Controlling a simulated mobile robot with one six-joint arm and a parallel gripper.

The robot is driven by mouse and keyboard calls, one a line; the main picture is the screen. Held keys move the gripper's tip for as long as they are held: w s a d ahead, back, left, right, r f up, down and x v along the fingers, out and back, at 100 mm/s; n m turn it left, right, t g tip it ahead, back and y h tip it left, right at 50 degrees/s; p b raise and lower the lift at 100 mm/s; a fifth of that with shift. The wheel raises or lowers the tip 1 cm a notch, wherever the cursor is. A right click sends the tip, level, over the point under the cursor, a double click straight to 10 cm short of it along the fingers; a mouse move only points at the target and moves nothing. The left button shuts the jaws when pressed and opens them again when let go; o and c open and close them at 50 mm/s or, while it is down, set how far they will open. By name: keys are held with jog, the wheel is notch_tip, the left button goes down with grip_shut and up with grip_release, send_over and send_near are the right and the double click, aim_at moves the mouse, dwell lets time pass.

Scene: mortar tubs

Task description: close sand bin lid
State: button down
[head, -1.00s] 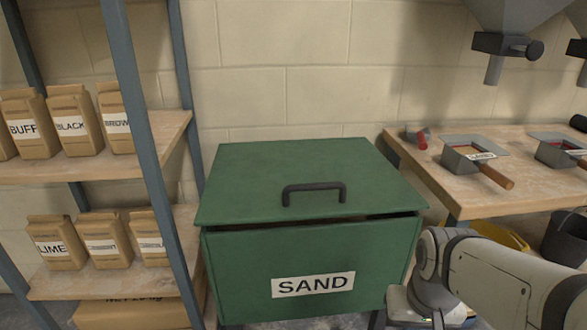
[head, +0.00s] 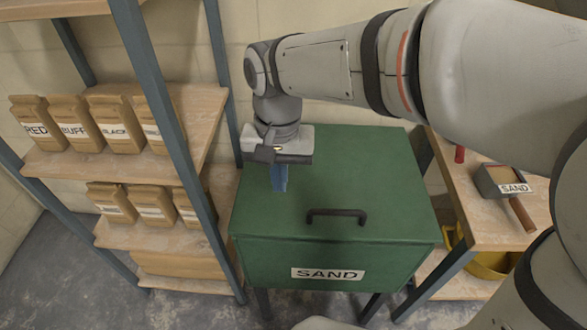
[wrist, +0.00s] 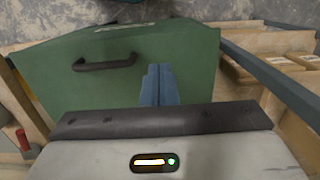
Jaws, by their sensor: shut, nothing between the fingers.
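The green sand bin lid (head: 370,165) lies flat over the sand bin (head: 270,265), with no dark gap visible along its front edge. Its black handle (head: 336,216) is near the front; it also shows in the wrist view (wrist: 105,64). My gripper (head: 279,188) points down over the lid's left part, behind and left of the handle. Its blue fingers (wrist: 158,85) are together and empty. I cannot tell whether the fingertips touch the lid. The white SAND label (head: 327,273) is on the bin's front.
A shelf (head: 130,160) with several paper bags stands left of the bin, its blue post (head: 180,150) close by. A wooden bench (head: 475,220) at right holds a SAND scoop (head: 503,181). A yellow bucket (head: 488,262) sits below it.

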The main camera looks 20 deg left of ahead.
jog(key=b, duration=0.2)
send_near(279, 236)
jog(key=f, duration=0.5)
jog(key=shift+s+f, duration=0.25)
